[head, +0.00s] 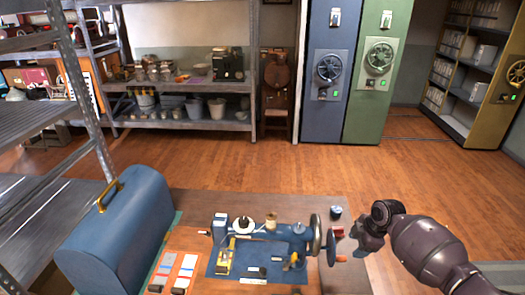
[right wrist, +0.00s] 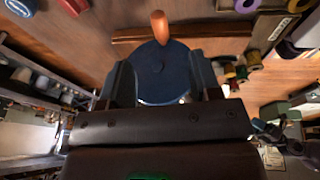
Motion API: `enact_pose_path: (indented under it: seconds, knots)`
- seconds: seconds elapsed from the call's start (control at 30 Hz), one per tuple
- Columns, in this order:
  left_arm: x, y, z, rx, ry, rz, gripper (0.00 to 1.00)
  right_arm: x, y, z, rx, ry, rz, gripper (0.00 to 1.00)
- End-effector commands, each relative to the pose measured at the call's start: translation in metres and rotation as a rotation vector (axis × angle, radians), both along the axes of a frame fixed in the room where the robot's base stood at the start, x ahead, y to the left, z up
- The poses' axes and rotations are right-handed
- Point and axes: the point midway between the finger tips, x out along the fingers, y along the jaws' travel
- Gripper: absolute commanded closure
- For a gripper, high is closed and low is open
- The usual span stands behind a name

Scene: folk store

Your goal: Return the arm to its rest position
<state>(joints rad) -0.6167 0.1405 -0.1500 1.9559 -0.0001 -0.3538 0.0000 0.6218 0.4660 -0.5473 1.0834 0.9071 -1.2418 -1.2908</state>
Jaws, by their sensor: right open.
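My right gripper (head: 368,236) is at the right side of the table, just right of the blue sewing machine (head: 270,238) and its handwheel (head: 316,235). It is open. In the right wrist view the two dark fingers (right wrist: 160,75) stand apart, with a blue round part (right wrist: 160,72) and an orange-brown handle (right wrist: 160,27) seen between and beyond them. I cannot tell from this view whether the fingers touch that part. In the head view no held object shows at the gripper. My left gripper is not in view.
A blue case (head: 125,232) with a brass handle stands left on the table (head: 190,203). Small cards and spools lie around the machine. A metal rack (head: 45,125) is close on the left. Shelves and blue and green cabinets stand behind open wooden floor (head: 230,165).

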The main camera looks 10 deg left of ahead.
Motion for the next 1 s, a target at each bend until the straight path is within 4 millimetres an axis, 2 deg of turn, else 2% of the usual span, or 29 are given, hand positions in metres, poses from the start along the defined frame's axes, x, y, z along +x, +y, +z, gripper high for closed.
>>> enact_pose_path:
  seconds: [0.13,0.23,0.4,0.57,0.77,1.0]
  knots:
    - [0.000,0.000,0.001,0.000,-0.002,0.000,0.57,0.004,0.001,0.001,0.020,-0.002,-0.095,0.43]
    - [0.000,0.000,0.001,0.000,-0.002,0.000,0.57,0.017,0.003,0.007,0.038,-0.056,-0.216,0.43]
    - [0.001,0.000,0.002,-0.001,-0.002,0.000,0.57,0.050,0.021,0.048,0.126,-0.239,-0.390,0.43]
    - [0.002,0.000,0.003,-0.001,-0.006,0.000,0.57,0.059,0.044,0.078,0.269,-0.382,-0.521,0.43]
    - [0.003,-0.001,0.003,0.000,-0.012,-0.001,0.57,0.036,0.061,0.090,0.499,-0.503,-0.687,0.43]
    - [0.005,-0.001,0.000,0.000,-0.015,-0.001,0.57,-0.019,0.055,0.087,0.734,-0.585,-0.864,0.43]
